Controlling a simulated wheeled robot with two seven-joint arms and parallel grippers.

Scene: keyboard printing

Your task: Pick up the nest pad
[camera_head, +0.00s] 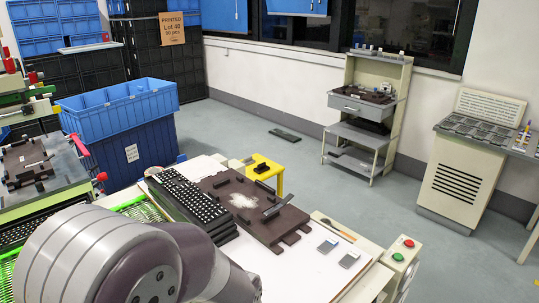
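A dark brown plate (262,222), which looks like the nest pad, lies on the white worktable. It carries several small black blocks, a white patch in its middle and a raised grey-black strip near its right corner. A stack of black keyboards (190,196) lies just left of it. A similar brown plate (27,166) is on the machine at the far left. I cannot tell for certain which plate the task means. A large grey arm link of mine fills the lower left and hides part of the table. Neither gripper shows.
The white tabletop (268,272) has free room in front of the plate. Two small grey pieces (328,246) lie at its right, by a box with red and green buttons (400,258). Blue crates (120,108) and a yellow stool (272,172) stand behind. A black slab (285,135) lies on the floor.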

